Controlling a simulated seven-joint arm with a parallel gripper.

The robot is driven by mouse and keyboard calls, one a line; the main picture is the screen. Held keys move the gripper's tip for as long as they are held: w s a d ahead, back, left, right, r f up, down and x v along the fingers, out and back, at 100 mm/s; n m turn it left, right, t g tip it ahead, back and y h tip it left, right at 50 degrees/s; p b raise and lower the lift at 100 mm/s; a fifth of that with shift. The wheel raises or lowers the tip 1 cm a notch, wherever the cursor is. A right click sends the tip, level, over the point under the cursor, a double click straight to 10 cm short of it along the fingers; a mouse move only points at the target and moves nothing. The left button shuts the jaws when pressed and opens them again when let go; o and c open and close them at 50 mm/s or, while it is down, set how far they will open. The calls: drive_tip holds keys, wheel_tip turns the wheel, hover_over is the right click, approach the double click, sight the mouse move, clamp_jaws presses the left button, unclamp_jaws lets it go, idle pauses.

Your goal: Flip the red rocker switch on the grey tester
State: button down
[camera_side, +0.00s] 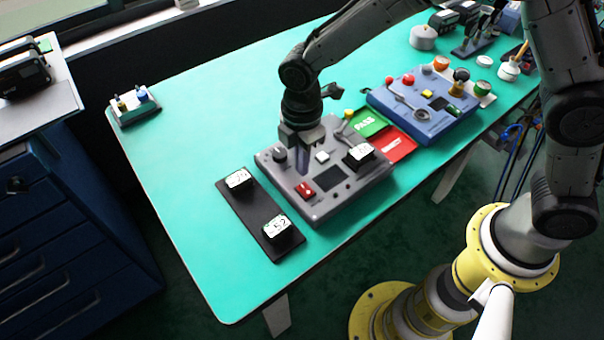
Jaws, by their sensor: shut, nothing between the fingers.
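The grey tester (345,190) lies on the green table, with knobs, a white square button and a dark square panel on top. The red rocker switch (306,191) is near the tester's front left edge. My gripper (303,172) is shut and empty, pointing down over the left part of the tester. Its fingertips appear just behind the red switch in the picture; I cannot tell whether they touch the tester or the switch. A black block with a white label (359,156) sits on the tester's right side.
A black strip (259,217) with two labelled black blocks lies left of the tester. Green (367,123) and red (396,146) trays and a blue panel box (424,107) stand to the right. The table's left part is clear apart from a small terminal box (134,105).

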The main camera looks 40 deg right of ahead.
sight(302, 185)
drive_tip(key=shift+f, duration=2.2)
drive_tip(key=shift+f, duration=0.2)
drive_tip(key=shift+s+r, duration=0.3)
drive_tip(key=shift+s, duration=0.5)
wheel_tip(302, 185, up, 14)
drive_tip(key=shift+w, duration=0.1)
